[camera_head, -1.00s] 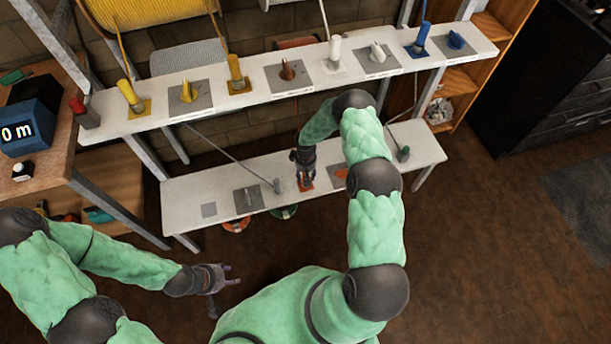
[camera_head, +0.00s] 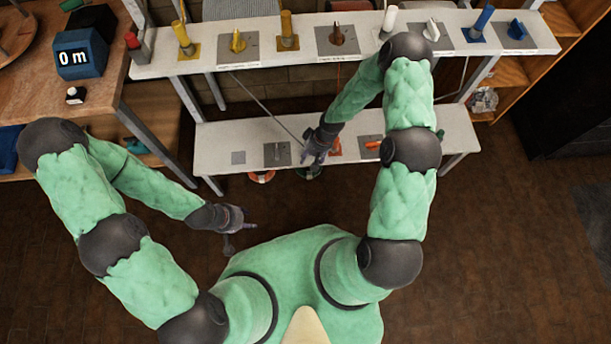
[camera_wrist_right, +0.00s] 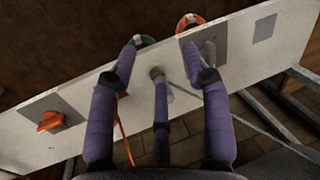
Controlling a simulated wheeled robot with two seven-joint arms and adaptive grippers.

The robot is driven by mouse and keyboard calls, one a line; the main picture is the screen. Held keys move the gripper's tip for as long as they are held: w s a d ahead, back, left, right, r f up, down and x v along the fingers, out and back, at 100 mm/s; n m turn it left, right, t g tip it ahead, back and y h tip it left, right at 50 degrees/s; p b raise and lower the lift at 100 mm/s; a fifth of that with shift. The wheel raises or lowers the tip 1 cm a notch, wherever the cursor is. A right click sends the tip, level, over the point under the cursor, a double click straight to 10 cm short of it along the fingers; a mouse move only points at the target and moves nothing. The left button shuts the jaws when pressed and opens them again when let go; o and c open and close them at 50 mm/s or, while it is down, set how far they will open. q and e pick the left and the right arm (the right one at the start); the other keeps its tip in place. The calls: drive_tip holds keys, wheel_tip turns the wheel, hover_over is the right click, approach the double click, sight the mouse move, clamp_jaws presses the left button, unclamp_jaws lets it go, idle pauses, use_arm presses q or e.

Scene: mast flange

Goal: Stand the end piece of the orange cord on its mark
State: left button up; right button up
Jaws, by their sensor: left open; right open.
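The orange cord (camera_head: 337,82) runs down from the upper shelf to an orange mark (camera_head: 335,146) on the lower white shelf. In the right wrist view the orange cord (camera_wrist_right: 124,128) drops behind a finger. That finger hides the cord's end, so I cannot tell whether its end piece is upright. My right gripper (camera_head: 311,159) is open over the lower shelf, left of the orange mark; its fingers fill the middle of the right wrist view (camera_wrist_right: 165,70). A grey end piece (camera_wrist_right: 157,73) shows between the fingers. My left gripper (camera_head: 243,238) is open and empty over the floor.
A grey cord (camera_head: 262,104) slants down to the lower shelf (camera_head: 215,140). An orange cleat (camera_wrist_right: 50,120) sits on a grey plate. The upper shelf (camera_head: 200,62) carries several coloured posts and cleats. Orange (camera_head: 262,177) and green reels (camera_head: 308,173) show below the lower shelf's front edge.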

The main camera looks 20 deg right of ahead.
drive_tip(key=s+a+r+m, duration=0.1)
drive_tip(key=s+a, duration=0.3)
drive_tip(key=s, duration=0.4)
drive_tip(key=s+a+r+m, duration=0.1)
drive_tip(key=s+a+r, duration=0.2)
drive_tip(key=s, duration=0.5)
drive_tip(key=shift+a+r+m+y, duration=0.15)
drive_tip(key=shift+a+m+y, duration=0.25)
drive_tip(key=shift+a, duration=0.45)
drive_tip(key=shift+s+d, duration=0.1)
idle(0.8)
